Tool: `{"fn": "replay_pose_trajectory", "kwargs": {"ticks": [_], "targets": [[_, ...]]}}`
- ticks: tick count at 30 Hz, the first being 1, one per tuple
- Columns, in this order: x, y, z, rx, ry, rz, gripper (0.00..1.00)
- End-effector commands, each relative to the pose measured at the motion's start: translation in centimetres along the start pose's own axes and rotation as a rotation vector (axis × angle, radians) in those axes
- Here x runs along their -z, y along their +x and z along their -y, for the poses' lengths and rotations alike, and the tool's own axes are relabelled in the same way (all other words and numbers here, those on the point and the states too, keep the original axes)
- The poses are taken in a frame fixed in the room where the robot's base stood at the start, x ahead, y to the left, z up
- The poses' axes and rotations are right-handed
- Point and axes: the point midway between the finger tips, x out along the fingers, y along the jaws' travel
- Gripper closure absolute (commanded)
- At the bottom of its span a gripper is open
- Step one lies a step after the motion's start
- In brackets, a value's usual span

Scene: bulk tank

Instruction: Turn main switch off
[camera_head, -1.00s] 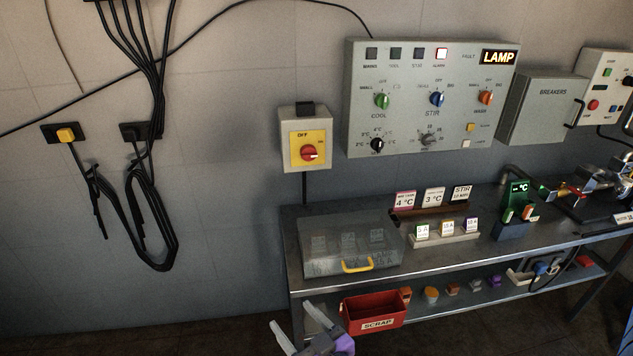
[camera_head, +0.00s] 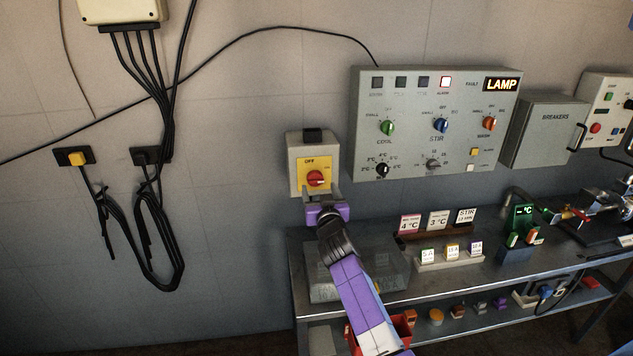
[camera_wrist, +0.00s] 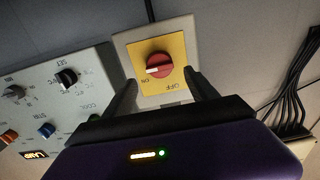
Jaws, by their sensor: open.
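The main switch is a red rotary knob (camera_head: 316,179) on a yellow plate (camera_head: 307,166), set in a grey wall box (camera_head: 308,145). In the wrist view the knob (camera_wrist: 159,65) shows whole, its white-marked end toward the ON label and away from OFF. My gripper (camera_head: 322,194) is at the lower part of the switch box in the head view. In the wrist view my gripper (camera_wrist: 160,95) is open, with one finger on each side of the yellow plate's near part. The fingers are not closed on the knob; whether they touch the box I cannot tell.
A control panel (camera_head: 435,88) with several knobs and a lit LAMP sign hangs right of the switch. A bench (camera_head: 295,262) below carries a clear-lidded box (camera_head: 325,290), cards and small blocks. Cables (camera_head: 150,220) hang on the left wall.

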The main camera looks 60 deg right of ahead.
Motion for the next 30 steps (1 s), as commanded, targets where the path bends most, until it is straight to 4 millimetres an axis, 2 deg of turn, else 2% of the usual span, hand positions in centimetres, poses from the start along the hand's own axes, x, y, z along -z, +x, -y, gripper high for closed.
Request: {"fn": "replay_pose_trajectory", "kwargs": {"ticks": [3,9,15,23,30], "targets": [[0.1,2.0,0.0,0.000,-0.001,-0.001,0.33],[0.1,4.5,0.0,0.001,-0.002,-0.001,0.33],[0.0,5.5,0.0,0.001,-0.001,0.000,0.33],[0.0,5.6,0.0,0.001,-0.001,0.000,0.33],[0.0,5.6,0.1,0.001,-0.001,0.000,0.78]]}}
